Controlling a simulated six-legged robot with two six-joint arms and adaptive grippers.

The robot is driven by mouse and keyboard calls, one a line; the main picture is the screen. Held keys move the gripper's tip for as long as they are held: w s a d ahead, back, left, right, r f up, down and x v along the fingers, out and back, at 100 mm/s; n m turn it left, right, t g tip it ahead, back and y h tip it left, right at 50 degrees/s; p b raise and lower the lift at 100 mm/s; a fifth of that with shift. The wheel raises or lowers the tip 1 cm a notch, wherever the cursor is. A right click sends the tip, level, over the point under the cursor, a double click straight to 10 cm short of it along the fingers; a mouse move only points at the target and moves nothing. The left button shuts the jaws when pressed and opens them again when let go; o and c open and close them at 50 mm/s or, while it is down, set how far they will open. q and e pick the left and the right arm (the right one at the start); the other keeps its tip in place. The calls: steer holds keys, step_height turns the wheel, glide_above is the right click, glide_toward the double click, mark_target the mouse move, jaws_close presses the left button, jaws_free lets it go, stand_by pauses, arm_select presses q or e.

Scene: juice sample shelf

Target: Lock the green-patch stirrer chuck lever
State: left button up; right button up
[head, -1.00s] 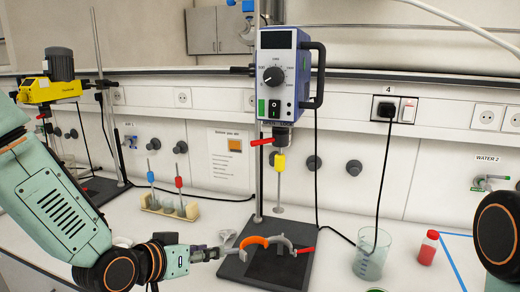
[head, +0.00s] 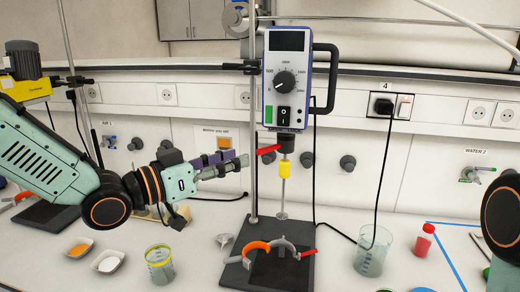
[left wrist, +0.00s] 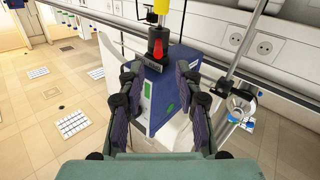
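The blue and white stirrer (head: 288,78) with a green patch (head: 268,114) hangs on a vertical rod. Its dark chuck (head: 286,143) has a red lever (head: 268,150) pointing left. A shaft with a yellow collar (head: 283,197) hangs below. My left gripper (head: 240,163) is left of and slightly below the lever, apart from it and empty. The left wrist view shows my left gripper (left wrist: 160,88) open, with the stirrer (left wrist: 170,90) beyond and between its fingers. The red lever (left wrist: 158,48) and green patch (left wrist: 147,88) also show there. My right gripper is out of view.
The base plate (head: 285,278) carries an orange and grey clamp (head: 258,247). A beaker (head: 371,252) and red bottle (head: 424,240) stand to the right. A yellow-rimmed cup (head: 159,265) and two small dishes (head: 108,261) are at left. The vertical rod (head: 254,190) is close to my left gripper.

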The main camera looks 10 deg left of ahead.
mark_target(262, 152)
arm_select(q)
steer(key=shift+d, duration=0.3)
steer(key=shift+p+x, duration=0.35)
steer(key=shift+x, duration=3.15)
steer(key=shift+w+d+f, duration=0.1)
steer(key=shift+w+f, duration=0.05)
steer(key=shift+w, duration=0.3)
steer(key=shift+s, duration=0.1)
steer(key=shift+c, duration=0.7)
steer(key=shift+s, duration=0.25)
steer(key=c, duration=0.3)
jaws_close()
steer(key=shift+w, duration=0.1)
